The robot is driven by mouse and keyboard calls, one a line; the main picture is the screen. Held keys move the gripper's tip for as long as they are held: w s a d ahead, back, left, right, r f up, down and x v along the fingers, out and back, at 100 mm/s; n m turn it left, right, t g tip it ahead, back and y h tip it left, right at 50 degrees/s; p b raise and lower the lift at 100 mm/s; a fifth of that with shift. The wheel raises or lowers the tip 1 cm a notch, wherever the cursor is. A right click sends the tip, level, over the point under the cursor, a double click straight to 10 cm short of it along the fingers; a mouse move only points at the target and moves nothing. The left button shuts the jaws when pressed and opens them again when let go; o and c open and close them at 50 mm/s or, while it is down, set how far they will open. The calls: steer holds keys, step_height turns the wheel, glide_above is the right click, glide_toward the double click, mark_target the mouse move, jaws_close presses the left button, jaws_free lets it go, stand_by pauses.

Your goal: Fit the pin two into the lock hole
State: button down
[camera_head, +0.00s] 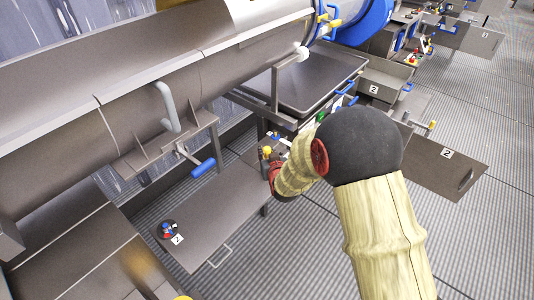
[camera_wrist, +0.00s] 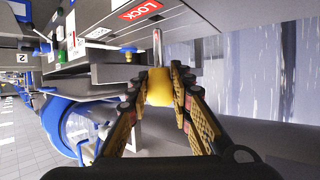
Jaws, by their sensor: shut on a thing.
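My gripper (camera_wrist: 160,85) is shut on the yellow round knob (camera_wrist: 160,92) of a pin. The pin's thin metal shaft (camera_wrist: 157,46) points away from the fingers, up in the wrist view. A red LOCK label (camera_wrist: 140,10) is on the grey panel just beyond the shaft tip, slightly to its left. I cannot make out the lock hole, nor whether the tip touches the panel. In the head view a yellow knob (camera_head: 266,151) shows by my gripper (camera_head: 270,165), which is partly hidden by my arm.
A blue lever handle (camera_head: 202,168) sticks out under the long drum (camera_head: 130,100). A blue knob (camera_wrist: 128,50) stands left of the shaft. Open floor (camera_head: 290,250) lies right of the table.

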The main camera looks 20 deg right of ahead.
steer(key=shift+f+b, duration=2.05)
steer(key=shift+f, duration=0.4)
steer(key=c, duration=1.5)
jaws_free()
steer(key=shift+s+f, duration=0.1)
steer(key=v, duration=1.2)
steer(key=shift+a, duration=0.1)
steer(key=shift+r, duration=0.2)
